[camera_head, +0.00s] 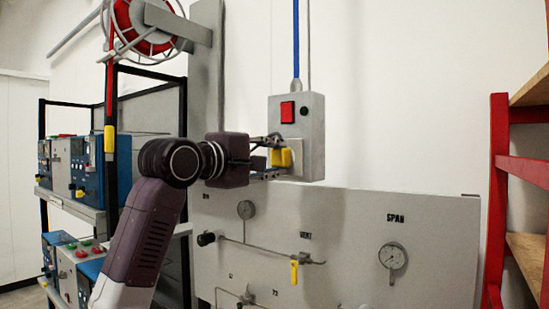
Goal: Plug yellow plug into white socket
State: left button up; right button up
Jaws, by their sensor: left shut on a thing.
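A yellow plug (284,158) is between the fingers of my left gripper (273,157), which is shut on it. The plug is at the white socket (296,146) on the lower front of a grey wall box (314,137). The plug and fingers cover much of the socket, so I cannot tell how deep the plug sits. The left arm reaches in from the lower left, with the gripper pointing right. My right gripper is not in view.
The box also carries a red switch (287,112), with a blue cable (296,45) above. A grey gauge panel (345,235) stands below. Blue analysers (88,165) fill a shelf at left, under a red hose reel (150,25). A red rack (497,200) stands at right.

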pick_arm(q)
jog(key=shift+w+d, duration=0.1)
jog(key=shift+w, duration=0.05)
jog(key=o, duration=1.3)
jog(key=shift+o, duration=0.2)
jog(key=v, duration=1.2)
